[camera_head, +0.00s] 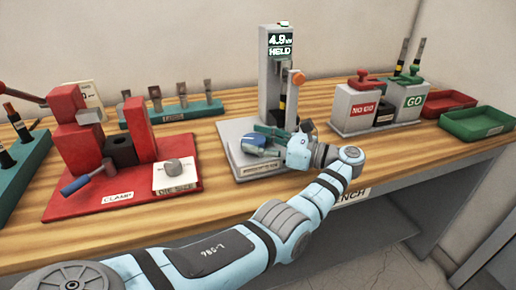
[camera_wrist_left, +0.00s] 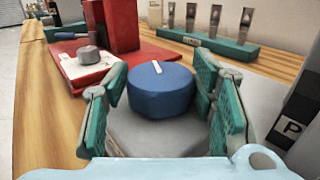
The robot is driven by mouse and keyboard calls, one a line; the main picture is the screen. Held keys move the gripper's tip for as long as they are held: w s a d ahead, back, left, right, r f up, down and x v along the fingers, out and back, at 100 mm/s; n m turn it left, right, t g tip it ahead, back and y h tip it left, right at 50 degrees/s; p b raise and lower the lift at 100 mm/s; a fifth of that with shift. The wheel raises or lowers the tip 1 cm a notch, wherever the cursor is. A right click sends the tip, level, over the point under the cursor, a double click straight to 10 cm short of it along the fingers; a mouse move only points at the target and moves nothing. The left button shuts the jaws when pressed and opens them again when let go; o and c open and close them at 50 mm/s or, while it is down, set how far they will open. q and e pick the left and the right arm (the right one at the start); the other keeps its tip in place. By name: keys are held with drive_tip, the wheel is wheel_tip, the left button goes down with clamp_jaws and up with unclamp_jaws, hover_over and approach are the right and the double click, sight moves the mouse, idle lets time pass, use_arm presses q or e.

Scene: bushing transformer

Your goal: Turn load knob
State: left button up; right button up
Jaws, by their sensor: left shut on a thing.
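The blue load knob (camera_wrist_left: 160,93) has a white pointer line on its top, angled slightly left of straight away in the left wrist view. In the head view the knob (camera_head: 250,144) shows at the front of the grey tester base (camera_head: 238,163). The far finger contact is partly hidden. The tester's display (camera_head: 280,44) reads 4.9 kN and HELD. My right gripper is not in view.
A red clamp fixture (camera_head: 170,202) with a blue-handled lever stands left, a die-size plate on it. A teal rack (camera_head: 210,110) of specimens is behind. Grey NO GO (camera_head: 350,118) and GO boxes and red and green trays (camera_head: 470,132) stand right.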

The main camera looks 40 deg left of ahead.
sight(258, 140)
use_arm(q)
drive_tip(key=shift+f, duration=0.1)
drive_tip(key=o, duration=1.1)
drive_tip(key=shift+o, duration=0.2)
wheel_tip(258, 140, up, 10)
drive_tip(key=shift+r, duration=0.1)
